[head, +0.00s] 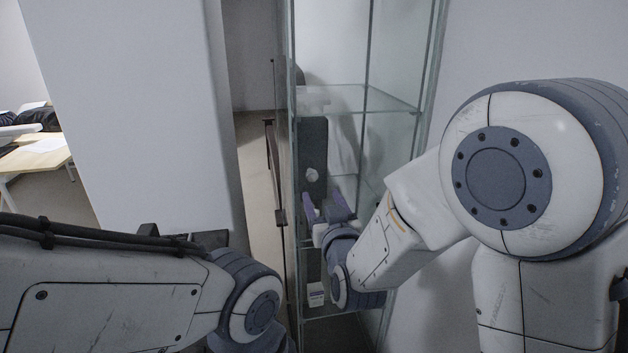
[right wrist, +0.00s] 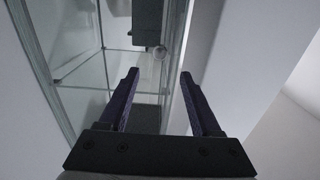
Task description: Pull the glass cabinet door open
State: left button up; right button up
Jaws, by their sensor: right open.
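The tall glass cabinet (head: 392,104) stands in the middle of the head view. Its glass door (head: 287,120) shows nearly edge-on along the cabinet's left side and appears to stand open. A dark upright handle (head: 272,160) sits on the door's left face. My right gripper (head: 328,205) is open and empty, to the right of the door and handle, apart from the handle. In the right wrist view its two fingers (right wrist: 158,95) are spread with nothing between them, and the cabinet's glass (right wrist: 85,65) lies beyond. My left gripper is out of view; only its arm shows.
A dark device (head: 314,140) with a pale round knob (head: 312,175) is in the cabinet, and a small white box (head: 316,294) is low down. A white wall panel (head: 135,110) stands left of the door, with a narrow gap between. A table (head: 35,155) is at far left.

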aim_at(313, 176)
jog(key=w, duration=0.2)
jog(key=w+a+p, duration=0.1)
jog(key=w, duration=0.2)
jog(key=w+p, duration=0.1)
jog(key=w, duration=0.2)
jog(key=shift+w+a+r, duration=0.1)
jog(key=shift+w+a, duration=0.05)
jog(key=shift+a, duration=0.15)
jog(key=shift+w+a, duration=0.2)
jog(key=shift+w, duration=0.55)
grip_shut()
dwell(0.3)
